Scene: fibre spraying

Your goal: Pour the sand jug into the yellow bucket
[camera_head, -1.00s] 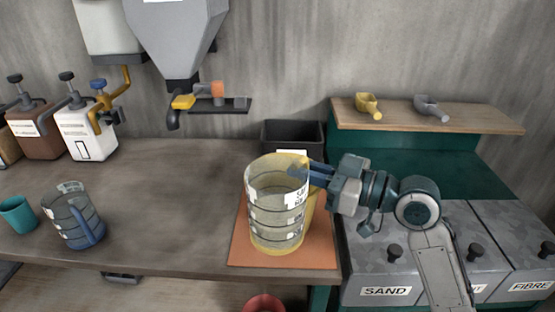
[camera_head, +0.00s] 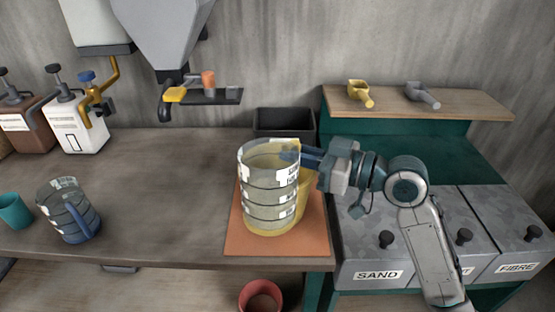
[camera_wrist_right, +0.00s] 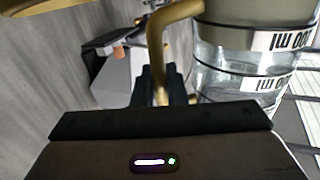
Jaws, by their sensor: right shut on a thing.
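A clear measuring jug with yellow trim (camera_head: 270,200) and white label marks is upright over the orange mat (camera_head: 240,245). I cannot tell whether it touches the mat. My right gripper (camera_head: 300,160) reaches in from the right and is shut on the jug's yellow handle. The right wrist view shows the fingers (camera_wrist_right: 162,85) around that handle (camera_wrist_right: 155,45), with the clear jug wall (camera_wrist_right: 235,75) beside it. A greyish-beige band fills the upper part of the jug there. I cannot make out a yellow bucket for certain. My left gripper is out of view.
A blue-handled jug (camera_head: 70,215) and a teal cup (camera_head: 14,212) stand at the left of the bench. A black bin (camera_head: 284,122) is behind the mat. Lidded bins, one marked SAND (camera_head: 377,262), are on the right. A red container (camera_head: 260,294) is below the bench edge.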

